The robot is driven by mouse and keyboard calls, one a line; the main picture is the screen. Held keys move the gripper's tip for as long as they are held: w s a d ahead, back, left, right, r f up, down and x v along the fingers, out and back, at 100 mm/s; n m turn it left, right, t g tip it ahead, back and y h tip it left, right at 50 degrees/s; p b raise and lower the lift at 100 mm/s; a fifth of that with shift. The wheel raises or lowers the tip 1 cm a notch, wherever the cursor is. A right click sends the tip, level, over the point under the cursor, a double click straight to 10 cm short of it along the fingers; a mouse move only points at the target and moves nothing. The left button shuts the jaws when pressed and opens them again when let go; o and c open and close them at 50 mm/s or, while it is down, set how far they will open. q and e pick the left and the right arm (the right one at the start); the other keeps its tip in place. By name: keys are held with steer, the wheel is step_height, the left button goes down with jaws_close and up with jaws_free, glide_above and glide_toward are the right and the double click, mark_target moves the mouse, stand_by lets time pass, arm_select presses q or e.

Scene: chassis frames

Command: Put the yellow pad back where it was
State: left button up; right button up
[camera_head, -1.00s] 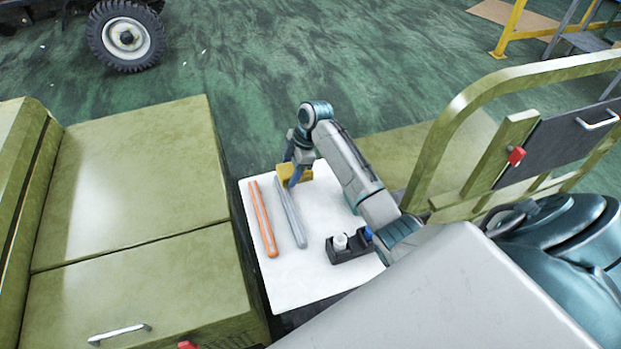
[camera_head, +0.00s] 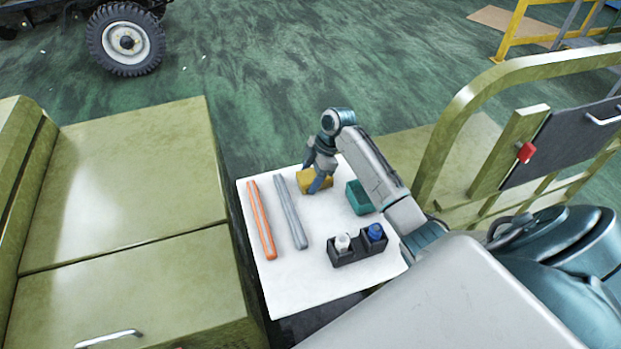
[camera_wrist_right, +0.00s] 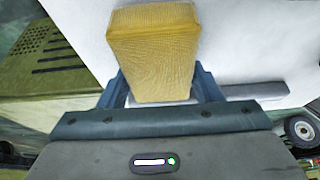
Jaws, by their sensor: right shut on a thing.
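The yellow pad (camera_head: 308,182) is at the far part of the white table top (camera_head: 290,275), right of the grey bar. My right gripper (camera_head: 318,181) is shut on it. In the right wrist view the pad (camera_wrist_right: 153,50) sits between the two fingers (camera_wrist_right: 163,88), with the white surface beyond it. I cannot tell whether the pad touches the table. My left gripper is not in view.
An orange bar (camera_head: 261,220) and a grey bar (camera_head: 290,212) lie on the left of the table. A teal box (camera_head: 360,198) stands right of the pad. A black holder (camera_head: 346,257) carries a white bottle (camera_head: 342,242) and a blue-topped one (camera_head: 375,232). Green cabinets (camera_head: 120,190) stand at left.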

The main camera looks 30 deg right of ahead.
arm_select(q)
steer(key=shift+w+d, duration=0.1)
arm_select(e)
steer(key=o, duration=0.9)
steer(key=shift+f, duration=0.1)
steer(key=shift+d+r, duration=0.2)
steer(key=shift+r, duration=0.3)
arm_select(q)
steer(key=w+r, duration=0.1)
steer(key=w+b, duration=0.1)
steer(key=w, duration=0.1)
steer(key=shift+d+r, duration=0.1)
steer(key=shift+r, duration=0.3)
arm_select(e)
steer(key=v, duration=1.1)
steer(key=shift+d+r, duration=0.1)
